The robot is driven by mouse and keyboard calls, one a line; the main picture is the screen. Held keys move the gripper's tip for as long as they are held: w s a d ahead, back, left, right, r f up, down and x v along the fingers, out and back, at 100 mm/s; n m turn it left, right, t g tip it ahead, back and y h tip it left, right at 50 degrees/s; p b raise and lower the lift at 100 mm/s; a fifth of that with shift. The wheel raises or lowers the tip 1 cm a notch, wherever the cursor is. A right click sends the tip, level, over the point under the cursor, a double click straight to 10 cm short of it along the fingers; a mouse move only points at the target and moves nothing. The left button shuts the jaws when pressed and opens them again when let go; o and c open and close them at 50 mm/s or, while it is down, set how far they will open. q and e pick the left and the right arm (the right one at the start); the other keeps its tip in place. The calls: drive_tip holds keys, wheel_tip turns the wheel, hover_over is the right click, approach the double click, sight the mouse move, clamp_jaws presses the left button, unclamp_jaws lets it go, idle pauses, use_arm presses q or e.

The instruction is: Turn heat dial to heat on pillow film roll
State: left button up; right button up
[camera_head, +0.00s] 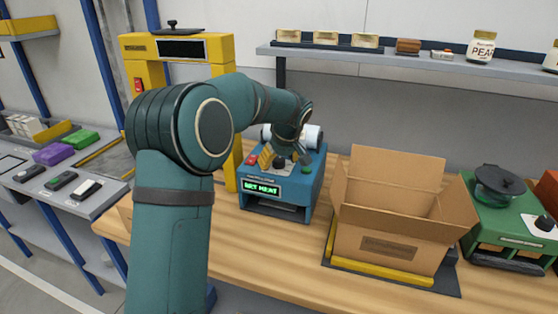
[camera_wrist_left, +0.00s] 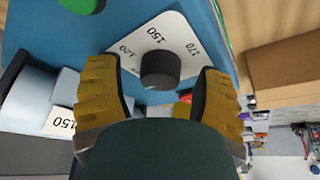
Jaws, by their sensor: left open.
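The blue pillow film machine (camera_head: 262,206) stands on the wooden bench; its green display reads something like "SET HEAT". A white film roll (camera_head: 314,134) sits at its back, partly hidden by my arm. The black heat dial (camera_wrist_left: 160,69) sits on a white plate (camera_wrist_left: 178,42) marked 120, 150 and 170; no pointer mark is clear. My left gripper (camera_head: 284,158) is over the machine's top. In the left wrist view its yellow fingers (camera_wrist_left: 156,78) are open, one on each side of the dial, with gaps showing. My right gripper is out of view.
An open cardboard box (camera_head: 388,235) stands right of the machine. A yellow frame (camera_head: 146,68) rises behind to the left. A green device (camera_head: 500,219) is at far right. A shelf (camera_head: 400,59) with small goods runs above. A green button (camera_wrist_left: 82,4) lies near the dial.

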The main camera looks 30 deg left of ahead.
use_arm(q)
clamp_jaws()
